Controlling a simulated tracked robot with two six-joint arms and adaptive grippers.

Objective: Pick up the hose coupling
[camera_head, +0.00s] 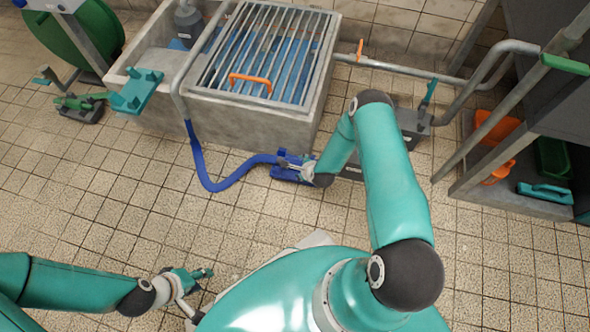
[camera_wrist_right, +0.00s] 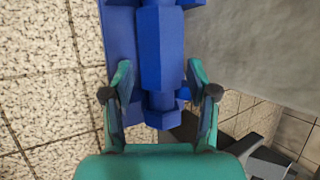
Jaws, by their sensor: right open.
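The blue hose coupling (camera_wrist_right: 162,50) lies on a blue holder (camera_wrist_right: 119,50) and joins the end of the blue hose (camera_head: 213,184) in the head view. My right gripper (camera_wrist_right: 160,85) is open, with one finger on each side of the coupling's lower part in the right wrist view. I cannot tell whether the fingers touch it. In the head view my right gripper (camera_head: 292,167) is over the holder and hides part of the coupling. My left gripper (camera_head: 202,280) is low at the left front, away from the coupling; its jaws are too small to read.
A concrete basin (camera_head: 250,113) with a metal grate (camera_head: 270,45) stands behind the coupling. A dark box-like unit (camera_head: 410,125) is right of my right gripper. A shelf (camera_head: 510,190) with orange and green items stands at the right.

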